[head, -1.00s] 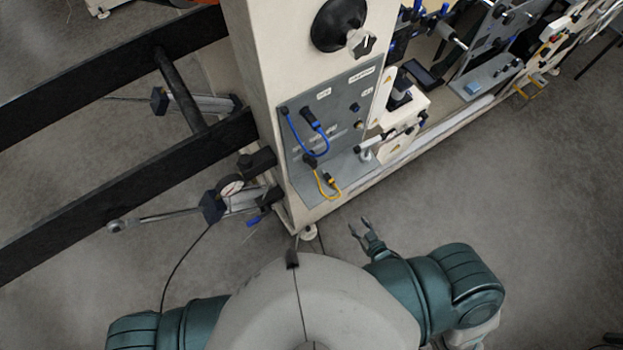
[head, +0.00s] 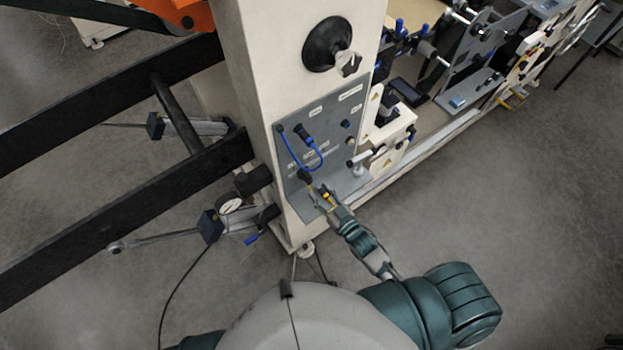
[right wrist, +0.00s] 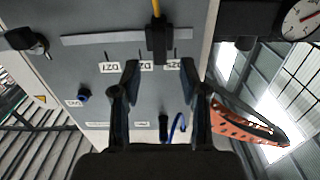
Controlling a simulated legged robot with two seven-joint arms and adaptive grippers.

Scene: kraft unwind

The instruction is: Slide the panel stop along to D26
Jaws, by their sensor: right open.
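The grey panel (head: 335,112) is on the near face of the cream machine column. A black block (right wrist: 157,40) with a yellow cord sits across a pale slot (right wrist: 95,38) in the panel and appears to be the panel stop; in the head view it (head: 304,176) is small and close to my gripper. Small labels (right wrist: 110,67) line the slot, upside down and too blurred to read surely. My right gripper (head: 320,194) is open at the panel's lower part. In the right wrist view its fingertips (right wrist: 159,74) are spread, with the block between and beyond them. My left gripper is out of view.
A blue cable (head: 300,158) loops on the panel above my right gripper. A black knob (head: 328,44) is higher on the column. A dial gauge (head: 231,205) and dark beams (head: 120,205) are at left. Open floor (head: 520,190) lies at right.

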